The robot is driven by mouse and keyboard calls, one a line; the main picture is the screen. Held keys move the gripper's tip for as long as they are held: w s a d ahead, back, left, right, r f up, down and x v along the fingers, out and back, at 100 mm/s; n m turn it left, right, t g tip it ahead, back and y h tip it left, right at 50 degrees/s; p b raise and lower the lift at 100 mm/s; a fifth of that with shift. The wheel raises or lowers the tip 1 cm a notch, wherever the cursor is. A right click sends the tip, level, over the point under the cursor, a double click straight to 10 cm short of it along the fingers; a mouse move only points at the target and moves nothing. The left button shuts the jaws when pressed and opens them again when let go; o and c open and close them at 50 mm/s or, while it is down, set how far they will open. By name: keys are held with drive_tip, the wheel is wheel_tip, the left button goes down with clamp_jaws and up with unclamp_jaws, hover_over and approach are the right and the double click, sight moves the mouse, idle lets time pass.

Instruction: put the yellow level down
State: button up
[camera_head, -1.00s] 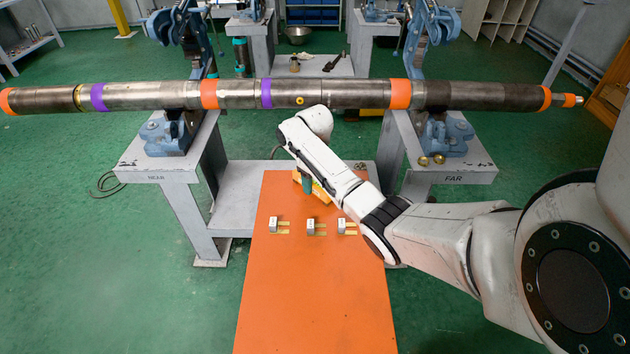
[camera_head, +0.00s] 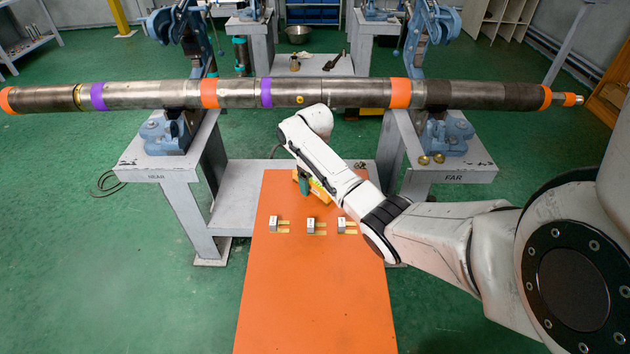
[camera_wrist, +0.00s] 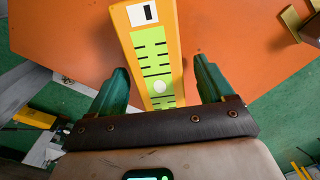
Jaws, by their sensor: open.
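The yellow level (camera_wrist: 170,25) has a pale green scale and a white round mark on its face. In the wrist view it lies between the two green fingers of my gripper (camera_wrist: 158,88), with a gap on each side. In the head view the level (camera_head: 323,192) shows at the far end of the orange table (camera_head: 315,290), partly hidden behind my arm. My gripper (camera_head: 305,186) is open there, one green finger showing. The level appears to rest on the orange surface; its underside is hidden.
Several small metal blocks with brass prongs, among them one at the left (camera_head: 273,224), stand on the orange table near my gripper. A long banded pipe (camera_head: 335,95) lies across the NEAR (camera_head: 150,170) and FAR (camera_head: 470,172) stands behind. The table's front is clear.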

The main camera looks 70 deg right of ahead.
wheel_tip(320, 180, up, 12)
drive_tip(key=shift+p, duration=0.35)
